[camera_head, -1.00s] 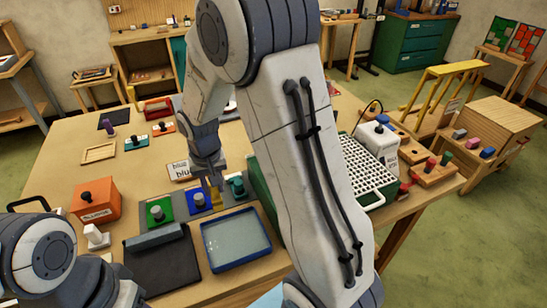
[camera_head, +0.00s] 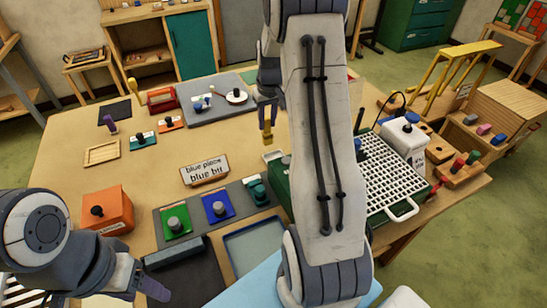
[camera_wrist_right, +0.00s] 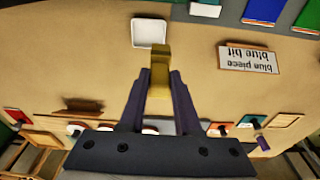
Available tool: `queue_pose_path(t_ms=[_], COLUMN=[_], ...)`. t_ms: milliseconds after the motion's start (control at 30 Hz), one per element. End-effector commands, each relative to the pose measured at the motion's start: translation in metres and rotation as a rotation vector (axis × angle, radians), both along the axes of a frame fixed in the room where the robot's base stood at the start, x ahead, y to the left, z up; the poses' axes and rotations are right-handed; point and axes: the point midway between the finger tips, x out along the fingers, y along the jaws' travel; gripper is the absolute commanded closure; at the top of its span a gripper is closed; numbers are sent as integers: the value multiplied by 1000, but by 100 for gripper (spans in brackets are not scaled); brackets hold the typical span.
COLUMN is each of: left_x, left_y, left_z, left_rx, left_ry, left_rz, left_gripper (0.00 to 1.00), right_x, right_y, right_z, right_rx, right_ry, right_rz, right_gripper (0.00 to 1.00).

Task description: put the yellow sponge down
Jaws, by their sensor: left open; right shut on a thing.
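My right gripper (camera_head: 268,108) is shut on the yellow sponge (camera_head: 268,139), which hangs below the fingertips. In the right wrist view the sponge (camera_wrist_right: 159,62) sits between the dark fingers (camera_wrist_right: 158,92). A small white square dish (camera_wrist_right: 149,32) lies just beyond the sponge in that view, apparently apart from it. The exact height of the sponge over the table cannot be told. My left gripper (camera_head: 150,288) is open and empty at the lower left, low over the front of the table.
The blue piece sign (camera_head: 205,171) stands left of the sponge. Green (camera_head: 185,219) and blue (camera_head: 227,205) stamp pads and a blue-rimmed tray (camera_head: 252,252) lie in front. A green crate with a white grid (camera_head: 388,172) stands right. Bare tabletop (camera_head: 190,145) lies behind the sign.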

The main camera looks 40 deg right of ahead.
Motion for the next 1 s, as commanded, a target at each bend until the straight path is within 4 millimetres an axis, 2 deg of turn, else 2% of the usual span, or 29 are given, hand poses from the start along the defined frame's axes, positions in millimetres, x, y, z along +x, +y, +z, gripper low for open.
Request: queue_pose_path(t_ms=[33, 167, 400, 567, 767, 1000], left_x=[0, 0, 0, 0, 0, 0], left_y=[0, 0, 0, 0, 0, 0], left_z=[3, 7, 20, 24, 34, 34], left_rx=[0, 0, 0, 0, 0, 0], left_ry=[0, 0, 0, 0, 0, 0], left_rz=[0, 0, 0, -1, -3, -3], left_gripper=[41, 41, 41, 41, 41, 41], right_x=[-2, -5, -5, -4, -4, -3], right_y=[-14, -27, -26, -25, -25, -25], right_z=[3, -5, -46, -61, -89, -97], right_rx=[1, 4, 2, 3, 3, -1], right_ry=[-1, -1, 0, -1, -1, -5], right_rz=[-2, 10, 15, 17, 16, 16], right_gripper=[100, 100, 100, 100, 100, 100])
